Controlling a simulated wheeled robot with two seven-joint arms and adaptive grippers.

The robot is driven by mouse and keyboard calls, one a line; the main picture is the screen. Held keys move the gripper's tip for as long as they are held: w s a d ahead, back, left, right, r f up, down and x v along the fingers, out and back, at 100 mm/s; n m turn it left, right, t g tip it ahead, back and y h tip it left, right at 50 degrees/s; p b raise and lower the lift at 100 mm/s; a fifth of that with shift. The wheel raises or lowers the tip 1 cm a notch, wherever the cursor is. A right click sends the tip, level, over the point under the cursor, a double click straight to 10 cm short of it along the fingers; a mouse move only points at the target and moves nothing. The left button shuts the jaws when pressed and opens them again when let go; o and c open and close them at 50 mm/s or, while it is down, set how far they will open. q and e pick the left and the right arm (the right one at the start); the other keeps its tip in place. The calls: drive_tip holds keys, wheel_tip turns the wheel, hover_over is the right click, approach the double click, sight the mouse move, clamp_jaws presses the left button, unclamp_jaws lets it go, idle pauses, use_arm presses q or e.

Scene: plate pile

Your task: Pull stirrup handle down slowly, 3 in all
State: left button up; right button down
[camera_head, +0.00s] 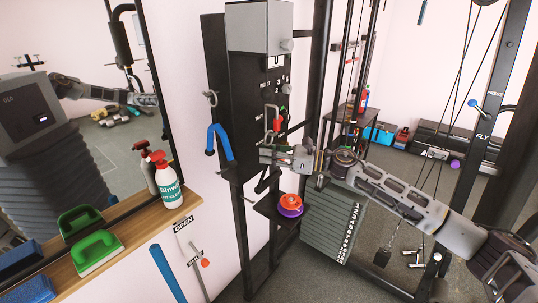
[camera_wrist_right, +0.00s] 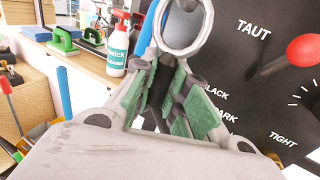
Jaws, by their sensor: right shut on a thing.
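My right gripper (camera_head: 265,152) reaches in from the right to the front of the tall black column, and its jaws are shut. In the wrist view the green pads of my right gripper (camera_wrist_right: 170,100) close around a dark piece, which seems to be part of the stirrup handle; the pads hide most of it. A black angled piece, likely the stirrup handle (camera_head: 267,182), shows just below the jaws in the head view. A grey metal ring (camera_wrist_right: 183,25) stands just beyond the fingertips. My left gripper is not in view.
A dial panel (camera_wrist_right: 255,75) marked TAUT and TIGHT has a red-knobbed lever (camera_wrist_right: 302,48) close to the right. A blue curved handle (camera_head: 219,142) is on the column's left. A small shelf holds an orange-and-purple roll (camera_head: 290,205). A spray bottle (camera_head: 166,180) stands on the wooden ledge.

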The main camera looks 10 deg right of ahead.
drive_tip(key=shift+f+b, duration=0.75)
drive_tip(key=shift+f, duration=0.5)
drive_tip(key=shift+f+b, duration=1.1)
drive_tip(key=shift+f, duration=0.05)
